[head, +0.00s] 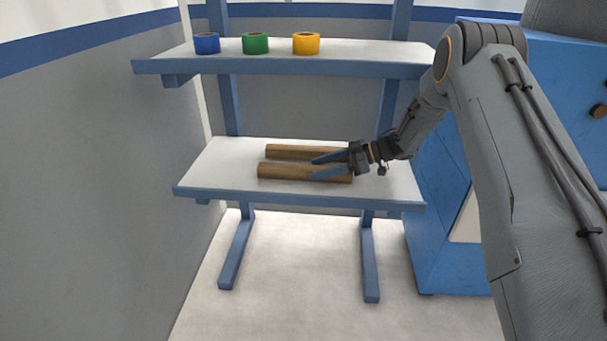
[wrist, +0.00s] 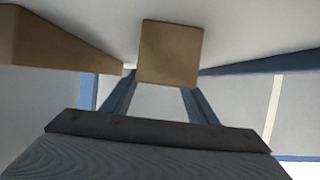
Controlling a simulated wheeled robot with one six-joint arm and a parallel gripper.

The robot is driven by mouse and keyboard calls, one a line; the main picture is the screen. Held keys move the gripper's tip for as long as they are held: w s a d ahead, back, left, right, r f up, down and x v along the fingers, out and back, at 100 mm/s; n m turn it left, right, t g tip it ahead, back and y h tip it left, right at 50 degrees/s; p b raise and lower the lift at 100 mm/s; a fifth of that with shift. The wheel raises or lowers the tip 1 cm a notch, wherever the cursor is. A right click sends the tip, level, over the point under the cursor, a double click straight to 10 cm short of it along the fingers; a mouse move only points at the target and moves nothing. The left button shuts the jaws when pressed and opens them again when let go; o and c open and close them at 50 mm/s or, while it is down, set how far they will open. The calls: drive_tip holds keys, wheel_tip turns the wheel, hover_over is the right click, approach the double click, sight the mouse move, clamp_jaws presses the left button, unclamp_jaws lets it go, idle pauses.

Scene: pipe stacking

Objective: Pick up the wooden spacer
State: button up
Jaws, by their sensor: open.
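Two long wooden spacers lie side by side on the lower shelf, a rear one (head: 285,152) and a front one (head: 290,172). My gripper (head: 312,170) reaches in from the right at their right ends. Its blue fingers are apart, with one between the two spacers and the other at the near side of the front spacer. In the wrist view, the square end of one spacer (wrist: 170,52) sits between the open fingers (wrist: 160,85) and hides their tips. Another spacer (wrist: 55,42) shows at the left. I cannot tell whether a finger touches wood.
The lower shelf (head: 225,170) is otherwise clear. The upper shelf (head: 360,55) holds a blue roll (head: 207,43), a green roll (head: 255,43) and a yellow roll (head: 306,43). A blue cabinet (head: 440,230) stands at the right and a grey wall (head: 90,190) at the left.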

sight(313, 168)
drive_tip(key=b+x, duration=0.1)
drive_tip(key=x, duration=0.4)
drive_tip(key=shift+w+r, duration=0.15)
drive_tip(key=shift+r, duration=0.1)
drive_tip(key=c, duration=1.3)
